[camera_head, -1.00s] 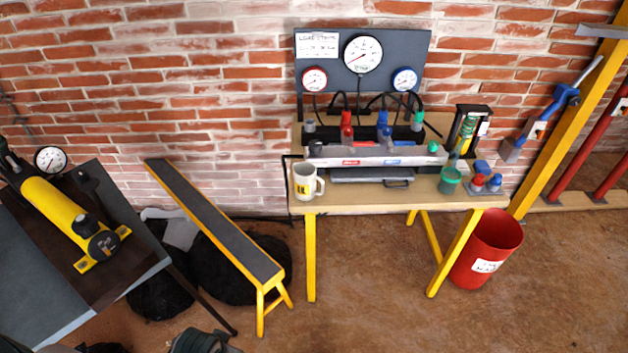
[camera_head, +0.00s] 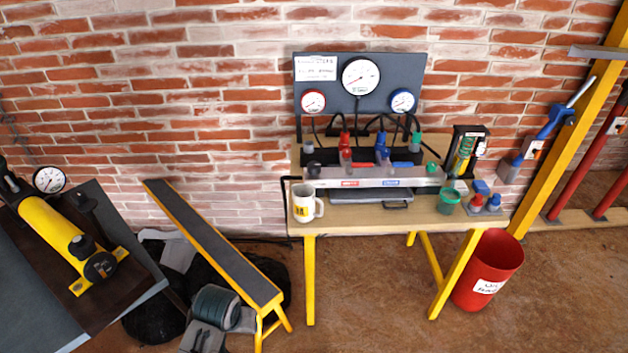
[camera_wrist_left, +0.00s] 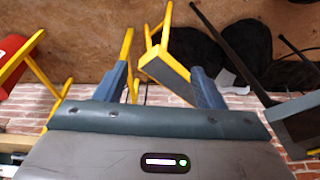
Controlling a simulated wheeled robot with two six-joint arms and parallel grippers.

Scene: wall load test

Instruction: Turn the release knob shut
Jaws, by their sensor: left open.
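A yellow hand pump (camera_head: 58,228) lies on the dark board of the table at the left in the head view. A round black knob (camera_head: 100,266) sits at its near end; I cannot tell for sure that this is the release knob. My left gripper (camera_head: 203,340) is at the bottom edge of the head view, in front of the narrow bench and well right of the pump. In the left wrist view its two blue-grey fingers (camera_wrist_left: 163,85) are spread apart with nothing between them touching. My right gripper is out of view.
A pressure gauge (camera_head: 49,180) stands behind the pump, with a black lever or post beside it. A narrow yellow-edged bench (camera_head: 215,245) and black bags (camera_head: 150,318) lie right of the table. A wooden workbench (camera_head: 345,222) carries gauges, valves and a mug (camera_head: 306,203).

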